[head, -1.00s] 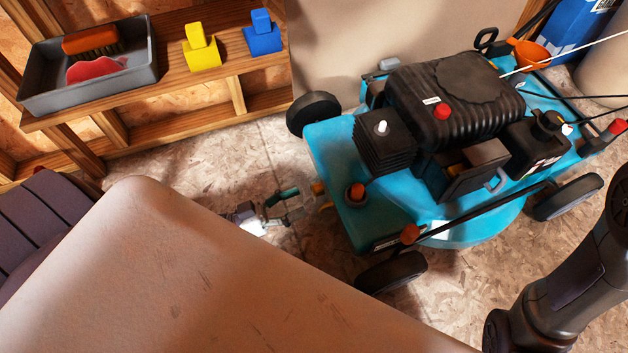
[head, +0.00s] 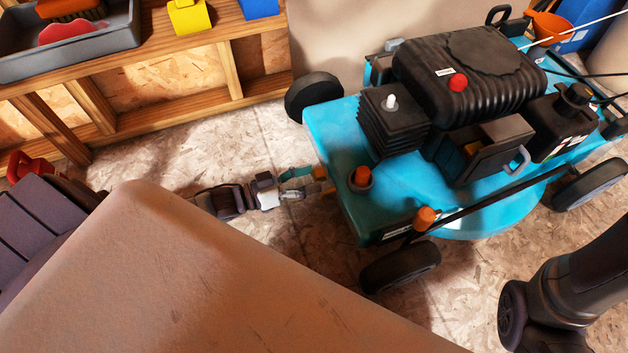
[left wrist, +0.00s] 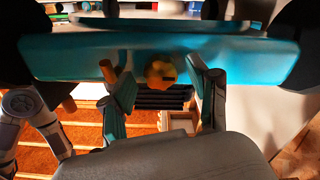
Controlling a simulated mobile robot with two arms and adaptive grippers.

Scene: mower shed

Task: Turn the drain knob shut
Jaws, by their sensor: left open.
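The yellow drain knob (left wrist: 160,71) shows in the left wrist view on the side of the teal mower deck (left wrist: 70,60). My left gripper (left wrist: 153,80) is open, with one finger on each side of the knob in that view and a gap to it on both sides. In the head view my left gripper (head: 312,182) reaches in from the left to the left edge of the mower (head: 335,135). My right gripper is out of view; only a dark part of my right arm shows at lower right.
A wooden shelf (head: 190,50) with a grey tray (head: 115,45), a yellow block (head: 188,17) and a blue block (head: 260,8) stands at upper left. A large brown surface fills the lower left. An orange funnel (head: 548,27) is at upper right. Floor between shelf and mower is clear.

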